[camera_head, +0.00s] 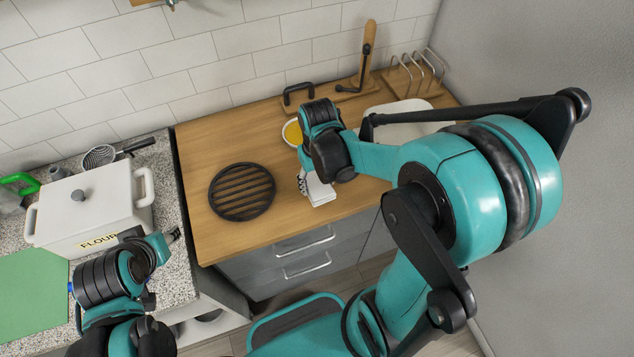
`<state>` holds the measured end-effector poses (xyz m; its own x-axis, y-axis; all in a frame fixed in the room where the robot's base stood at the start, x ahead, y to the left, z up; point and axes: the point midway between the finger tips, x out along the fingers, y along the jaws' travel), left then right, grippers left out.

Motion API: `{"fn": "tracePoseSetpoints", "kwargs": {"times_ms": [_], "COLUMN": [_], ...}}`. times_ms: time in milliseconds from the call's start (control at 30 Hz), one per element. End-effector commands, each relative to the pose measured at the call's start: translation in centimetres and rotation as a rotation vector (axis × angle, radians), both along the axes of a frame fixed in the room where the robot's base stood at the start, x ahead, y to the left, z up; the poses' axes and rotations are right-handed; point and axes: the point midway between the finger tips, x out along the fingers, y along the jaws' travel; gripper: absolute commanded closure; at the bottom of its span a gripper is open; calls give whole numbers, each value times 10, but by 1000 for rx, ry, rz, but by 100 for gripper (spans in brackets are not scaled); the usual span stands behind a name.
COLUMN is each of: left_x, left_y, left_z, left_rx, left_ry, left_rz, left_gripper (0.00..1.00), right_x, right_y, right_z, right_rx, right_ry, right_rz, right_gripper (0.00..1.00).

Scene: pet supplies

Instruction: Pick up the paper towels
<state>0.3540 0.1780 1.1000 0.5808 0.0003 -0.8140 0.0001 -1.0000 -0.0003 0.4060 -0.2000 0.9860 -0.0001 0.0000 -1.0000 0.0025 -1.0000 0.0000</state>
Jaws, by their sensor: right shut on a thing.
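The paper towels (321,191) show as a small white block near the front edge of the wooden counter (285,222). My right gripper (305,183) is at the block's left side and is shut on it. My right wrist hides the upper part of the block, and I cannot tell whether it touches the counter. My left gripper (174,236) is at the lower left, beside the white flour container. Its fingers are small and dark here, and I cannot see how far apart they are.
A black round grill trivet (242,191) lies left of the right gripper. A yellow-filled bowl (292,132) sits behind it. A white flour container (90,211) and green board (32,292) are at left. A wooden-handled press (368,58) and a rack (418,70) stand at the back.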

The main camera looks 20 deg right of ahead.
Motion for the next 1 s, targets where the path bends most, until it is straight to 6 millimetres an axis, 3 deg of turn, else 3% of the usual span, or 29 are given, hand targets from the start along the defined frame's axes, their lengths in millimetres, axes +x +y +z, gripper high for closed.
{"fn": "tracePoseSetpoints", "kwargs": {"times_ms": [33, 200, 433, 633, 967, 1000], "left_x": [0, 0, 0, 0, 0, 0], "left_y": [0, 0, 0, 0, 0, 0], "left_z": [7, 19, 33, 38, 38, 38], "left_rx": [0, 0, 0, 0, 0, 0], "left_ry": [0, 0, 0, 0, 0, 0], "left_rz": [0, 0, 0, 0, 0, 0], "left_gripper": [60, 60, 60, 60, 60, 60], "right_x": [-15, -52, -89, -104, -107, -107], "right_y": [3, 11, 19, 23, 23, 23], "right_z": [9, 32, 54, 62, 62, 62], "right_rx": [0, 0, 0, 0, 0, 0], "right_ry": [1, 1, 1, 1, 1, 1], "right_rz": [2, 2, 2, 1, 1, 1], "right_gripper": [61, 61, 61, 61, 61, 47]}}
